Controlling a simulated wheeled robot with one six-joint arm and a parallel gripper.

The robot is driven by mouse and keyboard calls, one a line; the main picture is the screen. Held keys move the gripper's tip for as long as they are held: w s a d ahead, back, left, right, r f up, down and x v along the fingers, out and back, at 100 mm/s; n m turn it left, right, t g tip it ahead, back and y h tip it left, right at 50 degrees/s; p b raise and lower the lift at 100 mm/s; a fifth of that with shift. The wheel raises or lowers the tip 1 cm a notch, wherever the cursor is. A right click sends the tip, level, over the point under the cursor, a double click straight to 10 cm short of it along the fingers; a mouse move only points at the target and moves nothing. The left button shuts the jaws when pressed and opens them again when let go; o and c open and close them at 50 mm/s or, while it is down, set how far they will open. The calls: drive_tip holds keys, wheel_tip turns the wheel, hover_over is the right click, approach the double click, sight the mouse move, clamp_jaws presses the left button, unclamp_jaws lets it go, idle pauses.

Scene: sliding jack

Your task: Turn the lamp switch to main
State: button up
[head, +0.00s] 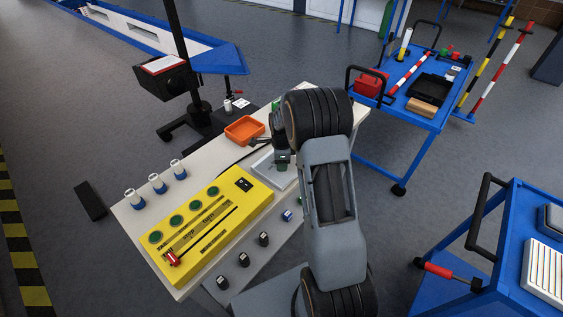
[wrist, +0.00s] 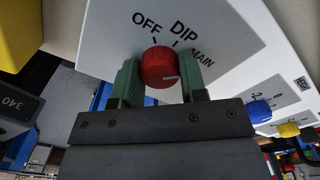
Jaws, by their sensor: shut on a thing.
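The lamp switch is a red round knob (wrist: 159,67) on a white and grey panel (wrist: 232,52), lettered OFF, DIP and MAIN around it. My gripper (wrist: 160,84) has its two green fingers closed on the knob's left and right sides. A short pale mark shows at the knob's lower right; I cannot tell for sure which label the switch is set to. In the head view my gripper (head: 282,158) is over the panel (head: 268,174) on the bench, and the knob is hidden there.
A blue knob (wrist: 259,111) and a yellow knob (wrist: 289,130) sit right of the switch. The bench holds a yellow box (head: 256,194) with green buttons and an orange tray (head: 245,129). A blue trolley (head: 424,119) stands right of the bench.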

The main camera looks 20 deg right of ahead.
drive_tip(key=o, duration=0.9)
drive_tip(key=shift+o, duration=0.2)
drive_tip(key=shift+r, duration=0.15)
wheel_tip(320, 180, up, 14)
drive_tip(key=shift+f+p, duration=0.2)
drive_tip(key=shift+p, duration=0.2)
